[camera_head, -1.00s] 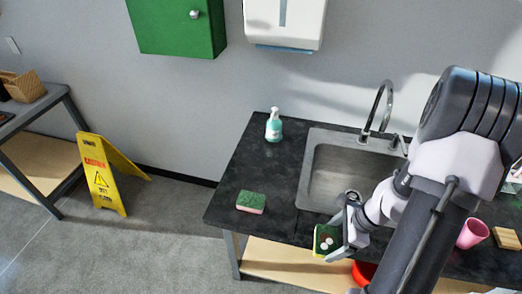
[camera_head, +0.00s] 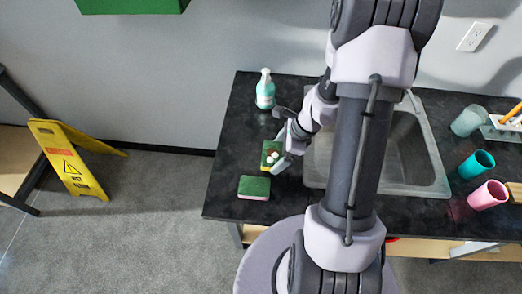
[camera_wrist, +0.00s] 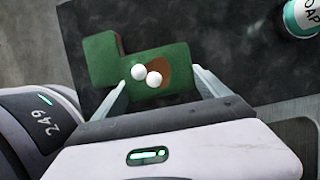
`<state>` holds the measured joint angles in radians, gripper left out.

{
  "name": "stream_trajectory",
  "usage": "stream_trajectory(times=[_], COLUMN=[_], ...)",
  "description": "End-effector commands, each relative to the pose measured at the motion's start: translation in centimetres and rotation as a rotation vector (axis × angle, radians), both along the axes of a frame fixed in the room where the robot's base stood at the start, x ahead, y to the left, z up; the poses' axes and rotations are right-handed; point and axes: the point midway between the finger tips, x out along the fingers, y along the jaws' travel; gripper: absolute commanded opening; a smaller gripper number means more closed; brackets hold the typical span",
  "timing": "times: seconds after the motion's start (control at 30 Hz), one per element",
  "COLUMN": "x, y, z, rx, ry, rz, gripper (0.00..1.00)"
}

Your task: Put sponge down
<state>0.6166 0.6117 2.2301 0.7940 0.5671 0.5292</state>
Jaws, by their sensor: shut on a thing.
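A second sponge, green on top and pink below (camera_head: 254,187), lies on the counter just to the front left. It also shows in the wrist view (camera_wrist: 102,60), meeting or overlapping the held one in the picture. I cannot tell whether the held sponge touches the counter.
A soap bottle (camera_head: 265,93) stands behind the sponges. The sink (camera_head: 415,150) lies to the right, partly hidden by my arm. Teal (camera_head: 476,165) and pink (camera_head: 488,195) cups stand farther right. The counter's left strip is clear. A yellow floor sign (camera_head: 72,165) stands left.

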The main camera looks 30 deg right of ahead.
Motion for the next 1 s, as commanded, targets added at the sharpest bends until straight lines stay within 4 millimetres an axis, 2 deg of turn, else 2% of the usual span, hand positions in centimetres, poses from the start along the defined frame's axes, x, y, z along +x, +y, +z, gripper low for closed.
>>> stream_trajectory(times=[0.1,0.33,0.4,0.47,0.8,0.83,0.9,1.0], x=[2.1,4.4,4.1,4.1,4.1,4.1,4.1,4.1], y=[1.8,3.7,3.5,3.5,3.4,3.4,3.4,3.4], z=[-0.4,-0.6,-2.9,-4.2,-4.4,-4.4,-4.3,-4.3], rx=[0.000,0.000,0.002,0.002,0.000,0.000,0.000,0.000], ry=[0.000,0.000,0.002,0.003,0.000,0.000,0.000,0.000], rz=[0.004,0.002,-0.002,-0.003,-0.001,-0.001,-0.001,-0.001], gripper=[0.59,0.59,0.59,0.59,0.59,0.87,1.00,1.00])
